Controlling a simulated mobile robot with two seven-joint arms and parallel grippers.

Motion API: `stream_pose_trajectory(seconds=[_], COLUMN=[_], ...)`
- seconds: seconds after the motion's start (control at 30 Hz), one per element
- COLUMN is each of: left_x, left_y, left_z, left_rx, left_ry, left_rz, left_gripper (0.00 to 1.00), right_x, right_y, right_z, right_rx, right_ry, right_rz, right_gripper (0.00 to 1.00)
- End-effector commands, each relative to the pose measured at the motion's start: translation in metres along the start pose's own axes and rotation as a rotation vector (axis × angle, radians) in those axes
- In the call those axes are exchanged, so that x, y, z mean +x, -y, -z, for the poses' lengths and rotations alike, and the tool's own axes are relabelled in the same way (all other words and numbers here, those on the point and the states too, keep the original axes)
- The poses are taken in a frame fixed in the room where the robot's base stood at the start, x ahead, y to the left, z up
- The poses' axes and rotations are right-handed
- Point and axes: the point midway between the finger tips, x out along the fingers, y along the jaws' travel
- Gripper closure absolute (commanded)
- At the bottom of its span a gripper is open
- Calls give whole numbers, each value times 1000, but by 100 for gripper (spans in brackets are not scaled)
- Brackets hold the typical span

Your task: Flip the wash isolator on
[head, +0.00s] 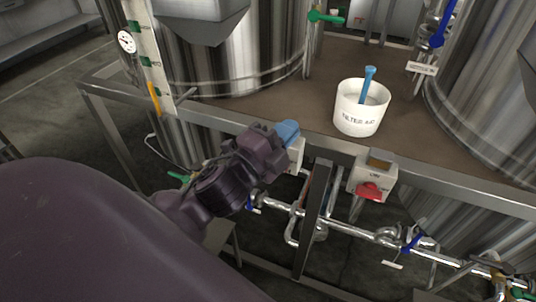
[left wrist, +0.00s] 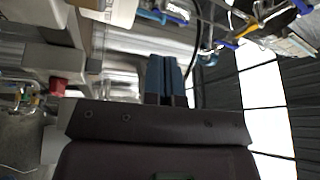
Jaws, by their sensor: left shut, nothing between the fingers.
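Two pale switch boxes hang at the front edge of the platform in the head view. One box (head: 372,178) carries a red rotary handle (head: 368,191) and a small label that I cannot read clearly. The other box (head: 297,153) is mostly hidden behind my left gripper, and its handle does not show. I cannot tell from the labels which one is the wash isolator. My left gripper (head: 289,132) is shut and empty, with its blue fingertips at the hidden box's upper part; contact cannot be told. The shut fingers also show in the left wrist view (left wrist: 165,77).
A white filter aid tub (head: 361,107) with a blue scoop (head: 368,80) stands on the brown platform (head: 300,102). Steel tanks (head: 235,55) rise behind. Pipes with blue-handled valves (head: 412,243) and a dark upright post (head: 314,215) lie below the platform edge.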

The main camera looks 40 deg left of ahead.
Motion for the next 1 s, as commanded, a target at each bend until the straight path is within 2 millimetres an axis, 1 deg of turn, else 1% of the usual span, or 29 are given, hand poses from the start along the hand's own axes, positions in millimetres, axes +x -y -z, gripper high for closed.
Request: stream_pose_trajectory(seconds=[0.03, 0.1, 0.17, 0.2, 0.27, 0.3, 0.37, 0.43, 0.53, 0.63, 0.73, 0.77, 0.83, 0.87, 0.93, 1.0], left_x=[8, 12, 11, 9, 2, -3, -13, -26, -44, -58, -65, -66, -66, -65, -59, -52], left_y=[20, 43, 58, 66, 74, 77, 78, 75, 63, 45, 28, 23, 14, 12, 9, 12], left_z=[19, 47, 72, 88, 110, 124, 142, 158, 170, 169, 154, 147, 127, 117, 91, 65], left_rx=[119, 299, 456, 563, 720, 825, 984, 1166, 1424, 1675, 1917, 1986, 2140, -2114, -1939, -1777], left_ry=[-104, -251, -375, -455, -574, -653, -769, -905, -1100, -1301, -1514, -1583, -1750, 1754, 1673, 1609], left_rz=[79, 198, 301, 372, 477, 548, 656, 781, 958, 1126, 1281, 1323, 1412, -1387, -1247, -1116], left_gripper=[100, 100, 100, 100, 100, 100, 100, 100, 100, 100, 100, 100, 100, 100, 100, 100], right_x=[-1, -1, -2, -2, -2, -2, -2, -2, -3, -3, -3, -3, -3, -3, -4, -4], right_y=[0, -1, -1, -1, -2, -2, -2, -2, -2, -2, -2, -2, -2, -2, -2, -2], right_z=[0, 0, 1, 1, 1, 1, 2, 2, 3, 3, 4, 4, 4, 4, 5, 5], right_rx=[-1, -3, -4, -4, -5, -5, -6, -6, -6, -6, -6, -6, -5, -5, -5, -5], right_ry=[1, 1, 2, 1, 1, 1, 1, 0, 0, -1, -1, -1, -1, -1, -1, -1], right_rz=[0, 0, 0, 0, 0, 0, 0, 0, 0, 0, -1, -1, -1, -1, -1, -1], right_gripper=[100, 100, 100, 100, 100, 100, 100, 100, 100, 100, 100, 100, 100, 100, 100, 100])
